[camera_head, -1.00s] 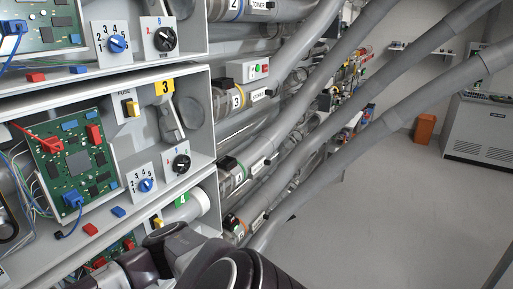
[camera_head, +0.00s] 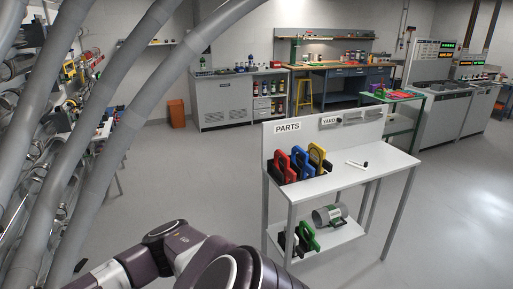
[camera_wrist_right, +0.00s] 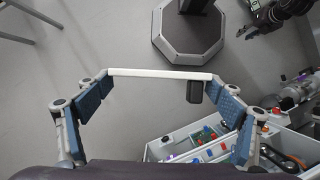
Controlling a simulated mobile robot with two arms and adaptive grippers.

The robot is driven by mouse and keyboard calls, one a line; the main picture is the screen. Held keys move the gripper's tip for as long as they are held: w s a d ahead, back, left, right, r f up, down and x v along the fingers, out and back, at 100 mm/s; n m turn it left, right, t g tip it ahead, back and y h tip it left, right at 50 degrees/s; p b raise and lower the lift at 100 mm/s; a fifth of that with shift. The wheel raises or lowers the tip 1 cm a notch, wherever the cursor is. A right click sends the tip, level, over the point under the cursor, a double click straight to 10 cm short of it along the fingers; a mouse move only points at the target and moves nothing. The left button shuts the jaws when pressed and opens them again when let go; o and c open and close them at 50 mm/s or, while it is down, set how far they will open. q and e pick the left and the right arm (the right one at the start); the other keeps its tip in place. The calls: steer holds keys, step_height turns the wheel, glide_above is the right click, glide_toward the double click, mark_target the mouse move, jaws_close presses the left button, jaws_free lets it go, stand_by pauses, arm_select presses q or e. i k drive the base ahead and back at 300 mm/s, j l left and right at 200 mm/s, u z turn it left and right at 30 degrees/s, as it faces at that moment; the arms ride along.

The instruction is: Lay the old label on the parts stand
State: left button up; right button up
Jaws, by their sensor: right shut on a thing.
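The old label (camera_wrist_right: 160,73) is a thin white strip seen edge-on in the right wrist view, with a small black block near its right end. My right gripper (camera_wrist_right: 161,81) is shut on it, one finger at each end. The parts stand (camera_head: 378,168) is in the head view, right of centre, with a white top and a back panel marked PARTS. Neither the label nor the right gripper's fingers show in the head view. A dark gripper, apparently my left one (camera_wrist_right: 246,20), is at the upper right of the right wrist view; its jaws are unclear.
Red (camera_head: 281,166), blue (camera_head: 301,161) and yellow (camera_head: 318,157) handled parts stand at the top's left. A grey cylinder (camera_head: 328,215) is on the lower shelf. Large grey pipes (camera_head: 115,110) cross the left side.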

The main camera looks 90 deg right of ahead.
mark_target(383, 160)
steer(key=k+l+z, duration=0.1)
steer(key=l+z, duration=0.2)
steer(key=z, duration=0.2)
steer(key=l+z, duration=0.7)
steer(key=z, duration=0.25)
steer(key=l+z, duration=0.45)
steer(key=i+l+z, duration=0.3)
steer(key=l, duration=0.5)
steer(key=i+l+z, duration=0.25)
steer(key=i+l, duration=0.25)
steer(key=l, duration=0.2)
steer(key=i+l+z, duration=0.3)
steer(key=i+l, duration=0.2)
steer(key=l, duration=0.15)
